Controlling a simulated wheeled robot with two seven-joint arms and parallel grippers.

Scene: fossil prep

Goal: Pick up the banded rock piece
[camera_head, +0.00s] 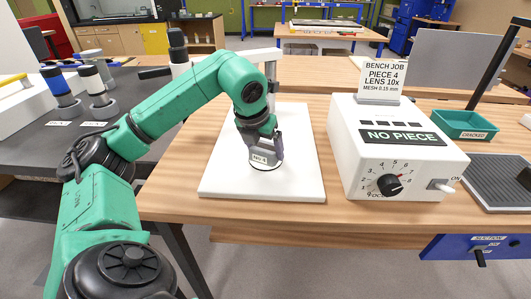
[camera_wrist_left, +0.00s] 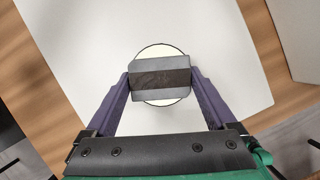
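The banded rock piece (camera_wrist_left: 160,76) is a grey block with a darker band across its middle. It is over a pale disc with a dark outline (camera_wrist_left: 160,49) on the white board (camera_head: 220,185). My left gripper (camera_head: 265,150) points down over the board. In the left wrist view its two purple fingers (camera_wrist_left: 160,78) meet the block's left and right sides, so it looks shut on it. I cannot tell whether the block touches the disc. In the head view the gripper partly hides the block. My right gripper is not in view.
A green tray (camera_head: 465,124) and a grey mat (camera_head: 490,180) lie farther right.

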